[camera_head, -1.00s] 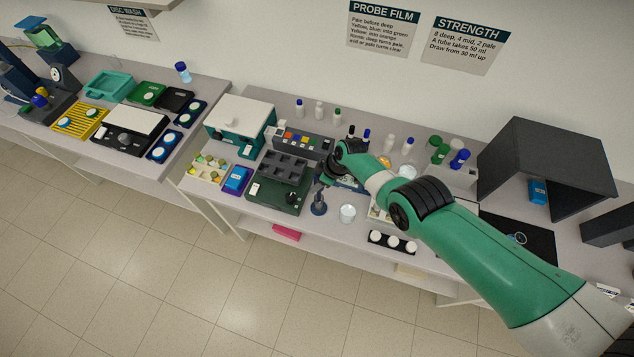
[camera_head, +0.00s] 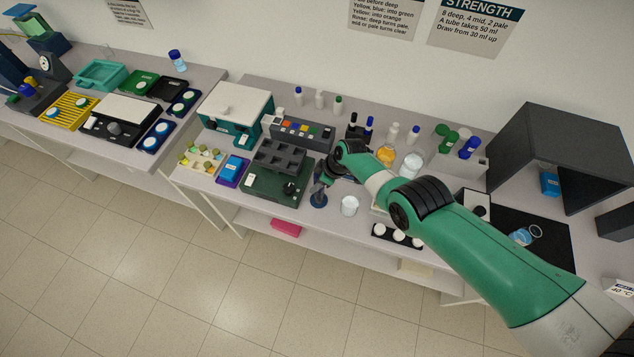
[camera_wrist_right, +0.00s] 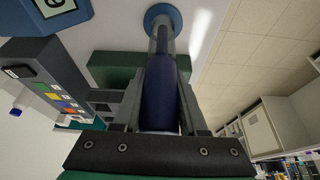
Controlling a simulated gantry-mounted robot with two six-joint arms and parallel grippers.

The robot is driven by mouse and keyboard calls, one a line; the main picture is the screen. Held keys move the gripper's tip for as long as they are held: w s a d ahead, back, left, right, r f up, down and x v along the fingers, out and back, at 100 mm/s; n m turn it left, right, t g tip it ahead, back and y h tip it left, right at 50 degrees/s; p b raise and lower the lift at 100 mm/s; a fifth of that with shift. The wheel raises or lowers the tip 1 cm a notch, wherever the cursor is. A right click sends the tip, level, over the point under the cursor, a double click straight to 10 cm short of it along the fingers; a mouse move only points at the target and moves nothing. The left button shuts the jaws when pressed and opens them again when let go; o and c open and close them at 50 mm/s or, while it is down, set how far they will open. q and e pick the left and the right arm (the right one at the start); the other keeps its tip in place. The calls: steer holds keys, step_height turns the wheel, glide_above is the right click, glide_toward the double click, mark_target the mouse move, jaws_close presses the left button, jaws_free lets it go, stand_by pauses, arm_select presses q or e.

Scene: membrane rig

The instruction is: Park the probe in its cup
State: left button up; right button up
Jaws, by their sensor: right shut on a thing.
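My right gripper (camera_head: 322,181) is above a small blue round-footed cup (camera_head: 318,200) on the front part of the middle bench. In the right wrist view the gripper (camera_wrist_right: 160,122) is shut on a dark blue probe handle (camera_wrist_right: 160,92). A grey shaft runs on from the handle to the round blue foot of the cup (camera_wrist_right: 163,15). I cannot tell how deep the probe sits in the cup. In the head view the probe is mostly hidden by the gripper. My left gripper is not in view.
A green device with a dark block (camera_head: 278,180) stands just left of the cup. A clear beaker (camera_head: 349,206) stands close on the right. Orange and clear flasks (camera_head: 386,155) stand behind the arm. A tray of white round pieces (camera_head: 397,235) lies near the front edge.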

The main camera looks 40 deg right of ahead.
steer(key=shift+f+b, duration=0.35)
stand_by(0.4)
steer(key=o, duration=1.2)
